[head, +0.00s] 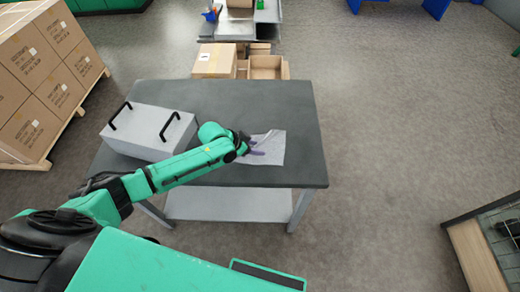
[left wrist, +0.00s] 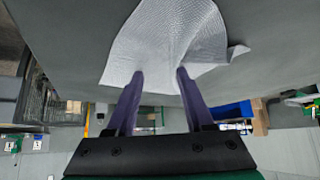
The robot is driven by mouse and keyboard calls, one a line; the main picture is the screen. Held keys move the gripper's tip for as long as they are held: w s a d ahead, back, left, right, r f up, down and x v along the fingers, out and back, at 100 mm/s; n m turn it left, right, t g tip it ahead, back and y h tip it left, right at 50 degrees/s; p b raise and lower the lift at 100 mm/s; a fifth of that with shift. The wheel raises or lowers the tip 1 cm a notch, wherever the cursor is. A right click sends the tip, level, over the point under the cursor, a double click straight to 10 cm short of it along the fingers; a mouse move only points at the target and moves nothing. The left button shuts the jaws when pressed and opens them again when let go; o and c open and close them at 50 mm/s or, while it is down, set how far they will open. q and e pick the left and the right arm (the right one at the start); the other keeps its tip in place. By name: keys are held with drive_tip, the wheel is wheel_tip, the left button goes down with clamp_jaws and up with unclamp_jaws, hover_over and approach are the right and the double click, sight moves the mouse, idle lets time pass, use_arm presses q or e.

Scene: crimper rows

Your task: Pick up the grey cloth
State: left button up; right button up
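The grey cloth (head: 271,154) lies on the dark top of the table (head: 250,105), near its right side. It looks light grey and slightly creased. In the left wrist view the cloth (left wrist: 170,45) has a folded corner at its right. My left gripper (head: 256,147) is at the cloth's left part, with its purple fingers over it. In the left wrist view the fingertips of my left gripper (left wrist: 160,74) are apart and overlap the cloth's near edge. I cannot tell whether they touch it. My right gripper is not in view.
A grey case (head: 150,132) with two black handles stands on the table's left, close to my left arm. Cardboard boxes (head: 215,60) stand behind the table. A pallet of cartons (head: 45,75) is at the far left. The tabletop behind the cloth is clear.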

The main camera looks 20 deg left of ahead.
use_arm(q)
clamp_jaws()
wheel_tip(320, 180, up, 12)
drive_tip(key=p, duration=1)
drive_tip(key=shift+p, duration=0.35)
